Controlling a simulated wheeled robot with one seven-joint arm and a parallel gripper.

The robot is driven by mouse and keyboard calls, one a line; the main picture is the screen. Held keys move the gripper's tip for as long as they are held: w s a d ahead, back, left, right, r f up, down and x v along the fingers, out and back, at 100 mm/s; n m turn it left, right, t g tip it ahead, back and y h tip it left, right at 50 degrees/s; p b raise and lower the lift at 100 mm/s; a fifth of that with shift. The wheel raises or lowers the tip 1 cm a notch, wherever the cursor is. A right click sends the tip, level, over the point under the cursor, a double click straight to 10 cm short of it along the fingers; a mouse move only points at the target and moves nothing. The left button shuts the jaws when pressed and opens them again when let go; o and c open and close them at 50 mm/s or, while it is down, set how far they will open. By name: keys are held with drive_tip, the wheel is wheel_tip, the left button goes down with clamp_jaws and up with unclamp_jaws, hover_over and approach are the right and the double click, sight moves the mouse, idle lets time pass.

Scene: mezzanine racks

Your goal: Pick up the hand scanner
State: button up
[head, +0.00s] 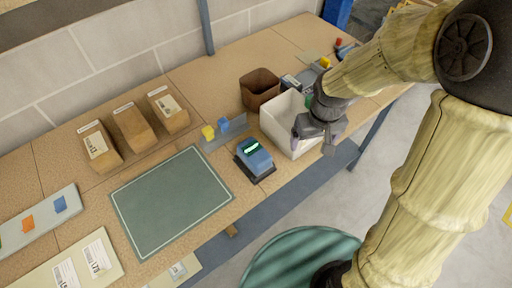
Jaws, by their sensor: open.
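No object is clearly recognisable as the hand scanner. A blue device with a lit green display (254,155) stands on a dark base near the bench's front edge; I cannot tell whether it is the scanner. A small grey device with a dark face (290,82) lies behind the white bin, partly hidden. My gripper (312,144) is open with its fingers pointing down, in front of the white bin (274,126) and to the right of the blue device. I see nothing between its fingers. My arm hides part of the bench's right end.
A green mat (170,201) lies left of the blue device. Several cardboard boxes (132,128) stand along the wall. A brown bin (260,88) stands behind the white bin. Small coloured items (325,63) lie at the far right. A round green top (300,258) is below the bench front.

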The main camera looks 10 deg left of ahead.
sight(253, 151)
drive_tip(key=a+r+n+p, duration=0.1)
drive_tip(key=a+n+p, duration=0.1)
drive_tip(key=a, duration=0.6)
drive_tip(key=w+a+r+n+g+p, duration=0.1)
drive_tip(key=a+n+p, duration=0.1)
drive_tip(key=a, duration=0.6)
drive_tip(key=shift+a+r+n, duration=0.25)
drive_tip(key=shift+r+n, duration=0.05)
drive_tip(key=shift+n, duration=0.4)
drive_tip(key=shift+f, duration=0.1)
wheel_tip(253, 151, down, 11)
drive_tip(key=p, duration=0.3)
drive_tip(key=shift+w, duration=0.1)
drive_tip(key=shift+f, duration=0.5)
drive_tip(key=shift+d+f, duration=0.1)
